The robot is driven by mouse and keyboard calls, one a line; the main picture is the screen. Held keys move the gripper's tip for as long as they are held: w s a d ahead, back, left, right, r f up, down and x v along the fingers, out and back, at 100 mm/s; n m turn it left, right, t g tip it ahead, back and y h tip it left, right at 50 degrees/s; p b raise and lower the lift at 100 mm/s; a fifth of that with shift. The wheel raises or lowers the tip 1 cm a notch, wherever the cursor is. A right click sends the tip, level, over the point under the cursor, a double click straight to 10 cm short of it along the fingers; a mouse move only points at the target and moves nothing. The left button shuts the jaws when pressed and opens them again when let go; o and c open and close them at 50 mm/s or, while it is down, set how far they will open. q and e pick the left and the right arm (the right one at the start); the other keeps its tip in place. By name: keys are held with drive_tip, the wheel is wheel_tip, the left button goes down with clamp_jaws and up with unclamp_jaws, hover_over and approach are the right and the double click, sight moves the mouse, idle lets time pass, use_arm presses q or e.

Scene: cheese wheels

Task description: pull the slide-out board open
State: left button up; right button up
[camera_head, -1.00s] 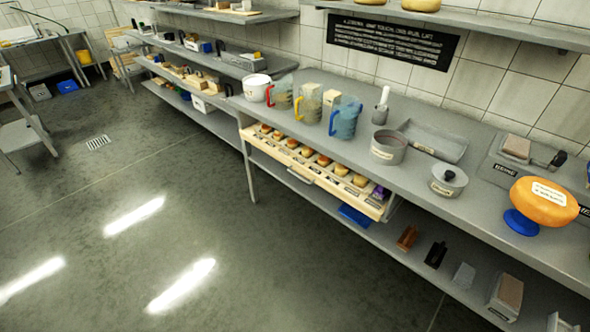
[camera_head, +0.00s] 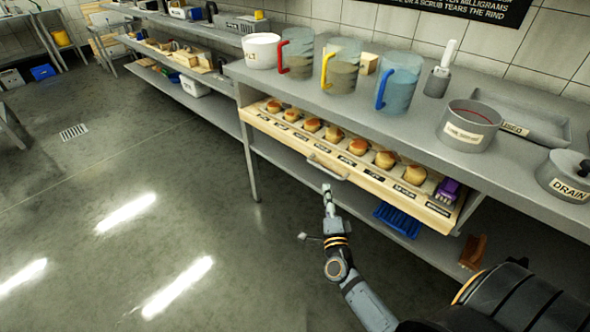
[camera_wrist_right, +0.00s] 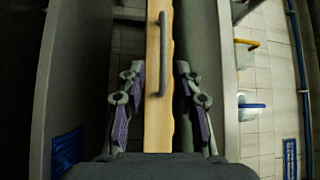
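The slide-out board (camera_head: 273,136) is pale wood and sits under the counter. A row of small cheeses with labels shows on it, and a grey bar handle (camera_head: 327,169) is on its front edge. In the right wrist view the board (camera_wrist_right: 157,128) runs upright through the middle, with its handle (camera_wrist_right: 162,50). My right gripper (camera_head: 327,190) is just in front of and below the handle. In the wrist view its fingers (camera_wrist_right: 160,95) are spread on either side of the board's front, empty. Contact with the handle cannot be told. My left gripper is not in view.
The counter (camera_head: 405,125) above holds several jugs, a white tub (camera_head: 262,51), a grey pot (camera_head: 468,126) and a drain pot (camera_head: 566,176). A lower shelf with a blue rack (camera_head: 397,219) runs beneath the board. The floor in front is open.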

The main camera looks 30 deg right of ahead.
sight(324, 170)
drive_tip(key=x, duration=1)
drive_tip(key=shift+s+d+r, duration=0.1)
drive_tip(key=shift+d+r, duration=0.05)
drive_tip(key=shift+r, duration=0.15)
clamp_jaws()
